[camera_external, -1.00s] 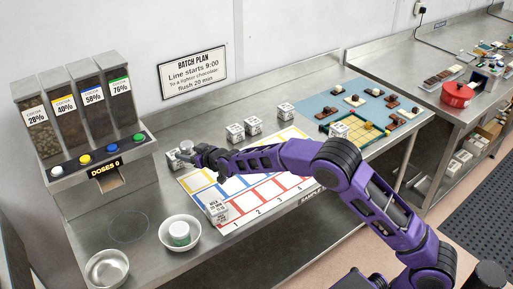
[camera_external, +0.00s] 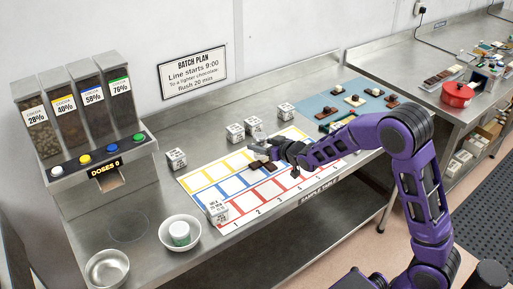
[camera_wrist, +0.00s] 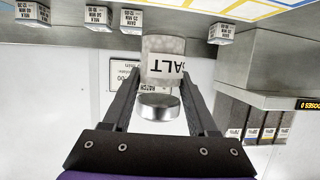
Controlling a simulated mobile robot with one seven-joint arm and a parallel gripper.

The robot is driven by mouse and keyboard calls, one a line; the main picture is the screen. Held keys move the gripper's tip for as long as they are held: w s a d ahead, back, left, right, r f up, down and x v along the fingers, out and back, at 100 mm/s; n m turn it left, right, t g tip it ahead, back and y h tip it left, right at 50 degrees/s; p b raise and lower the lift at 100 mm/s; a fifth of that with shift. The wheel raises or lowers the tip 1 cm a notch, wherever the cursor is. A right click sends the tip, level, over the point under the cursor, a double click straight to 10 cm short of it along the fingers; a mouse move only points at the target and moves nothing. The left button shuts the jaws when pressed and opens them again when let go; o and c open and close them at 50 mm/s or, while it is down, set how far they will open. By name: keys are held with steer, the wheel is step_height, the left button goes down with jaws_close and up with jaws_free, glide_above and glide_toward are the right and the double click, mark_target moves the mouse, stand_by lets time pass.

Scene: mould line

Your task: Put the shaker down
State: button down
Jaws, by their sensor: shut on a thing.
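The shaker shows in the wrist view as a pale grey body (camera_wrist: 165,50) with a partly visible "SALT" label and a shiny metal cap (camera_wrist: 160,106). My gripper (camera_wrist: 160,85) is shut on it, one finger on each side. That view is upside down, with the bench at the top, so the cap end points up and the shaker looks roughly upright. In the external view my gripper (camera_external: 264,148) is above the back part of the coloured grid mat (camera_external: 205,182). The shaker is small and partly hidden there; I cannot tell whether its base touches anything.
Dark pieces (camera_external: 256,164) lie on the mat close to my gripper. White label cubes stand behind it (camera_external: 235,132), at its left (camera_external: 176,160) and front (camera_external: 218,211). A bowl (camera_external: 180,233) holding a green-topped tub, an empty bowl (camera_external: 107,268) and the dispenser (camera_external: 95,150) are left.

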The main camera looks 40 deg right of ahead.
steer(key=shift+a+r+y, duration=0.3)
steer(key=shift+a+r, duration=0.05)
steer(key=w+a+r+n+g+y+p, duration=0.15)
steer(key=w+a+n+y, duration=0.25)
steer(key=a, duration=0.5)
steer(key=w+a+r+n+g+y, duration=0.3)
steer(key=w+a+n+y, duration=0.1)
steer(key=a, duration=0.6)
steer(key=s+a+f+n+g+y+p, duration=0.1)
steer(key=a+f+n+g+y, duration=0.15)
steer(key=a, duration=0.35)
steer(key=s+a+f+n+g+y, duration=0.1)
steer(key=a+f+n+g, duration=0.15)
steer(key=a, duration=0.35)
steer(key=f, duration=0.5)
steer(key=shift+s+a+f, duration=0.2)
steer(key=shift+s+f, duration=0.1)
steer(key=shift+s, duration=0.05)
steer(key=shift+f+b, duration=0.35)
steer(key=shift+f, duration=1.7)
steer(key=shift+f, duration=0.15)
steer(key=shift+c, duration=0.9)
jaws_free()
